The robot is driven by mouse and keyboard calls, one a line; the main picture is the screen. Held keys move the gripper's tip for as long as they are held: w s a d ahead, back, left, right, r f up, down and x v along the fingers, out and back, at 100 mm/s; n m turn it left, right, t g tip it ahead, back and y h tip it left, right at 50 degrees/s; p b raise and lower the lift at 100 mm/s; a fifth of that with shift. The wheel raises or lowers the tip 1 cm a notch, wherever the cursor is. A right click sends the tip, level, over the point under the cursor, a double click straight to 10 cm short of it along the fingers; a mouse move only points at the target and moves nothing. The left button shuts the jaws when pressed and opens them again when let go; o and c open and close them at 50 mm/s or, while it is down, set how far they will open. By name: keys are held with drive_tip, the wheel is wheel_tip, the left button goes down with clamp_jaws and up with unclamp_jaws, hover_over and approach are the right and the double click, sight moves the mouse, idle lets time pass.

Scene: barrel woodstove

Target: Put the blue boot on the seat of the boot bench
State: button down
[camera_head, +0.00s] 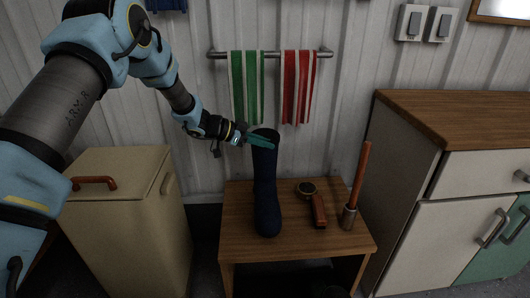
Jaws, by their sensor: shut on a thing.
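The blue boot (266,190) is tall and dark blue. It stands upright at the left part of the wooden seat of the boot bench (242,212), or just above it; I cannot tell whether its sole touches. My gripper (257,140) reaches in from the upper left and is shut on the top of the boot's shaft. The teal fingers show at the shaft's rim.
A brush-like tool (318,209) and an upright wooden handle in a metal holder (348,217) are on the bench's right half. A beige bin (130,215) stands left, a cabinet (430,190) right. Green (247,90) and red (298,88) striped towels hang behind.

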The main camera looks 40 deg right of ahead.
sight(263, 150)
wheel_tip(263, 150, down, 3)
drive_tip(key=shift+f, duration=0.1)
drive_tip(key=shift+w+d+f, duration=0.15)
drive_tip(key=shift+f, duration=0.05)
drive_tip(key=c, duration=1.3)
unclamp_jaws()
drive_tip(key=shift+f, duration=0.15)
drive_tip(key=shift+c, duration=0.2)
drive_tip(key=o, duration=0.5)
drive_tip(key=v, duration=1.2)
drive_tip(key=shift+w, duration=0.1)
